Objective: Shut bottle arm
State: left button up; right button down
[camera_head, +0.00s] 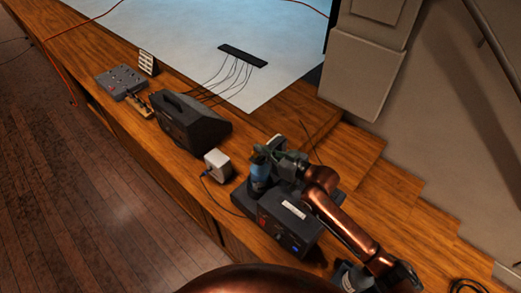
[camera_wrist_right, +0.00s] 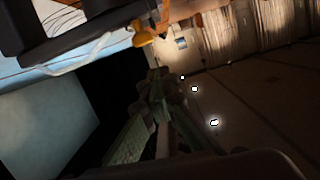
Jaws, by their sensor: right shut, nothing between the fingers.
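A dark boxy machine (camera_head: 293,224) with a white label and a blue light stands at the platform's edge. A blue bottle (camera_head: 260,173) stands upright at its back left. I cannot pick out the bottle arm for sure, as my right gripper (camera_head: 274,149) and its wrist cover that part of the machine. The right gripper is shut and empty, close beside the bottle's top; whether it touches anything is unclear. In the right wrist view its greenish fingers (camera_wrist_right: 158,85) are together, with a dark bar and an orange-yellow piece (camera_wrist_right: 145,33) beyond. My left gripper is out of view.
A small white box (camera_head: 218,165) with a cable sits left of the machine. Farther left stand a black slanted console (camera_head: 189,121) and a grey panel (camera_head: 120,81). A wall pillar (camera_head: 361,75) rises behind at right. Wooden steps (camera_head: 400,205) lie right.

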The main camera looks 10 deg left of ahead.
pick_arm(q)
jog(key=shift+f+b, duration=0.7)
jog(key=shift+b, duration=0.55)
pick_arm(e)
jog(key=v, duration=1)
jog(key=shift+r, duration=0.45)
jog(key=shift+s, duration=0.1)
